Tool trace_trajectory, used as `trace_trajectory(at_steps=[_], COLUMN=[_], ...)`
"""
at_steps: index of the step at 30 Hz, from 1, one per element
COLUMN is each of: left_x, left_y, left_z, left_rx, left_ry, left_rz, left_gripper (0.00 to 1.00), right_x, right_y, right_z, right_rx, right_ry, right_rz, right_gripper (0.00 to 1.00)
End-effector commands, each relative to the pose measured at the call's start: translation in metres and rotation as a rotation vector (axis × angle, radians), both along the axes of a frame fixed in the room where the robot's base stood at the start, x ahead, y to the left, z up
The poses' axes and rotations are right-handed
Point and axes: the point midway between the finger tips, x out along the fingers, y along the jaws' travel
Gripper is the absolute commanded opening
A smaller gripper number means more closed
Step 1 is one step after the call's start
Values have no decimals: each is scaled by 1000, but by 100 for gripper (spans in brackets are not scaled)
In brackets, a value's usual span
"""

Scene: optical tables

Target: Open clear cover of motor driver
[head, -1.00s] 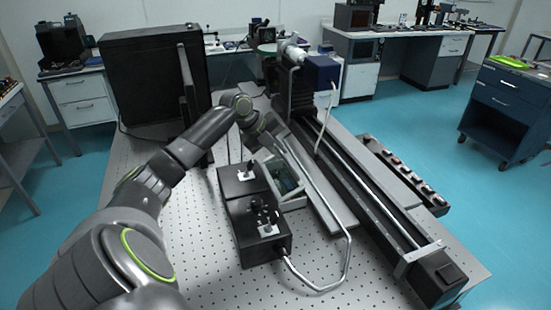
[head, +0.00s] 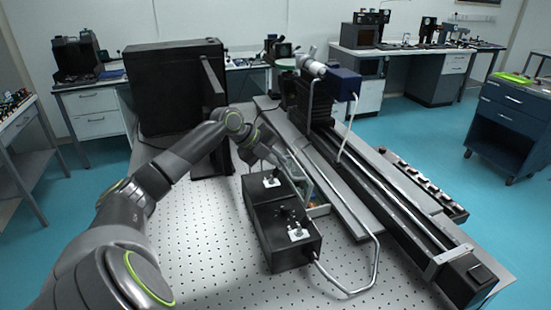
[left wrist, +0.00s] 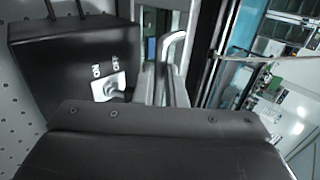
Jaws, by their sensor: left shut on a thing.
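My right gripper is not in view.
Two black switch boxes (head: 289,248) stand close in front, one with an ON/OFF switch (left wrist: 108,86). A bent metal tube (head: 374,262) loops around to their right. A long linear rail (head: 395,195) lies beyond. The perforated table (head: 195,225) is bare at front left.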

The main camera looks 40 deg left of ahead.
Motion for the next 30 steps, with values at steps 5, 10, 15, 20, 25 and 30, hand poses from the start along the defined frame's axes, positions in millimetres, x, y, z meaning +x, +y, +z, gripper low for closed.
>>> trace_trajectory(at_steps=[5,10,15,20,25,30], left_x=[-4,-4,-4,-4,-3,-2], left_y=[-2,-2,-2,-2,-2,-2], left_z=[-14,-15,-15,-14,-11,-9], left_rx=[-11,-12,-12,-12,-9,-8], left_ry=[26,26,26,26,19,16], left_rz=[-1,-2,-2,-2,-2,-2], left_gripper=[0,0,0,16,33,33], right_x=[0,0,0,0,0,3], right_y=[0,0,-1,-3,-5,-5], right_z=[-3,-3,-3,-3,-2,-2], right_rx=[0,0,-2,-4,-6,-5], right_ry=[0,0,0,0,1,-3], right_rz=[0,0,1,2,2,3], right_gripper=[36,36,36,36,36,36])
